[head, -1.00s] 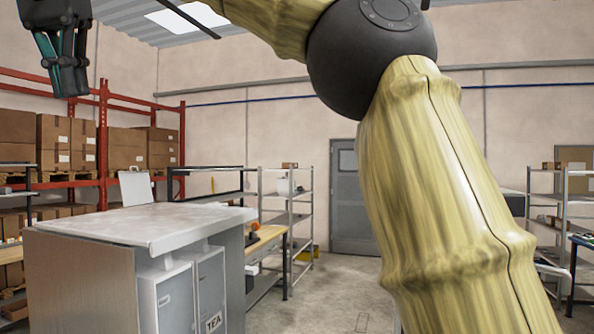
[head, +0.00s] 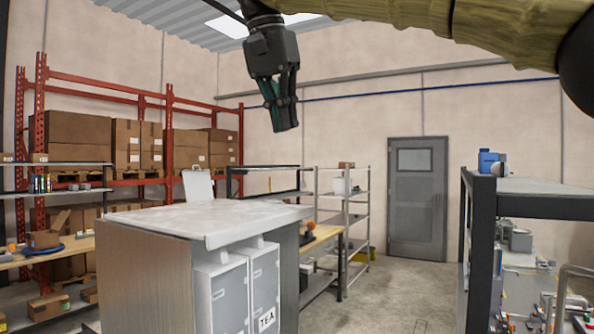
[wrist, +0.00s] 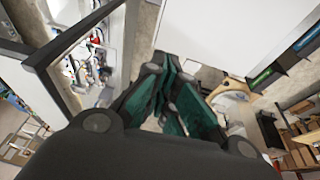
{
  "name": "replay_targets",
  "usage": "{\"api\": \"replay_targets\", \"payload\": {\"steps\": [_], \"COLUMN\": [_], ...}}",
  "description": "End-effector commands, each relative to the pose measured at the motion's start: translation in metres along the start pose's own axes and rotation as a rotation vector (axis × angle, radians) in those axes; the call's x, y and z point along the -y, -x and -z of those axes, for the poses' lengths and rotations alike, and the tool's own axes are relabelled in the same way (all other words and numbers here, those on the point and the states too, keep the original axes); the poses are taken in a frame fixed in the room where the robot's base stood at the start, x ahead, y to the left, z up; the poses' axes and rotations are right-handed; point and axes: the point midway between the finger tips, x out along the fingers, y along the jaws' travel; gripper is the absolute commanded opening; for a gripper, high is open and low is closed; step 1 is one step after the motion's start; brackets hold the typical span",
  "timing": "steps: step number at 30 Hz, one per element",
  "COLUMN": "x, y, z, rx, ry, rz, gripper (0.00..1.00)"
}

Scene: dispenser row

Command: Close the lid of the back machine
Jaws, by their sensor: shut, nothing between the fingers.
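Two pale grey machines stand under a counter (head: 200,217) in the head view. The nearer one (head: 222,298) is at left, and the farther one (head: 264,292), with a TEA label, is at right. The counter covers their tops, so I cannot see a lid on either. A light upright panel (head: 197,185) shows past the counter's far edge; I cannot tell what it belongs to. My gripper (head: 285,124) is shut and empty, hanging high in the air above and beyond the counter in the picture. Its dark-green fingers also show in the wrist view (wrist: 168,80).
A dark-framed shelf (head: 540,190) with a blue bottle (head: 488,161) stands close at right. A wooden table (head: 322,238) and metal shelving (head: 355,215) stand behind the counter. A red rack (head: 170,130) holds boxes at back left. Open floor (head: 395,290) lies between counter and right shelf.

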Motion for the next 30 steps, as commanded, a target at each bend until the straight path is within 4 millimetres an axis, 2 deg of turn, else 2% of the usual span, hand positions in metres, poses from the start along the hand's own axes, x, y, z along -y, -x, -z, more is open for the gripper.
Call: {"api": "replay_targets", "payload": {"steps": [10,15,21,30], "x": [-0.002,-0.004,-0.005,-0.005], "y": [-0.055,-0.073,-0.089,-0.094], "z": [0.001,-0.005,-0.009,-0.011], "rx": [0.001,0.0,0.002,0.002], "ry": [-0.001,-0.001,-0.001,-0.001], "rz": [-0.002,0.0,0.001,0.002], "gripper": [0.0,0.0,0.0,0.0]}}
